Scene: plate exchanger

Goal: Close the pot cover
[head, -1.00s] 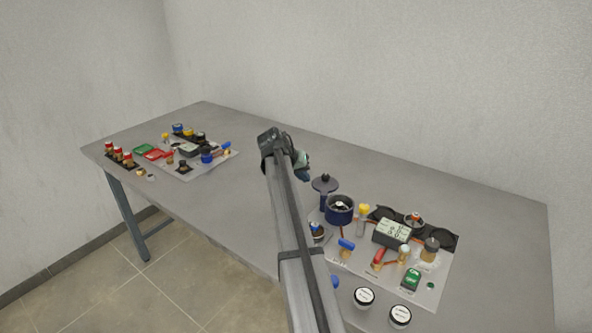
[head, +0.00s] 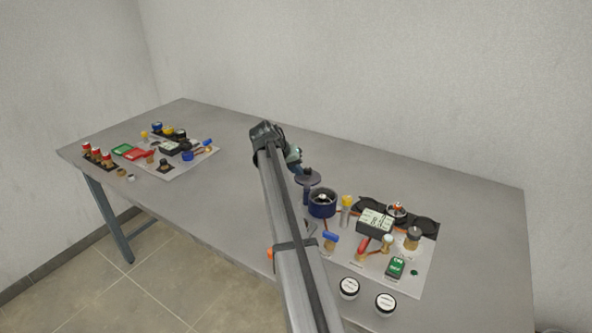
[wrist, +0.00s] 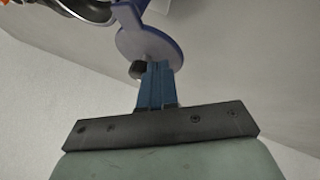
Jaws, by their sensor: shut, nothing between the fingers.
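The blue pot (head: 321,207) stands open at the left edge of the right-hand board. Its round cover (head: 308,179), dark in the head view with a small knob on top, sits swung out to the pot's far left side on a blue post. The cover (wrist: 160,48) is blue in the wrist view, with a dark knob beside the fingertips. My gripper (head: 299,168) is just left of and behind the cover. In the wrist view its blue fingers (wrist: 157,68) are together and empty, their tips overlapping the cover. I cannot tell whether they touch it.
Right of the pot, the board holds a yellow-topped valve (head: 346,205), a meter box (head: 375,221) and red-handled valve (head: 364,246). Two white-topped round jars (head: 349,287) stand in front. Another fitted board (head: 180,160) lies far left. The table between boards is clear.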

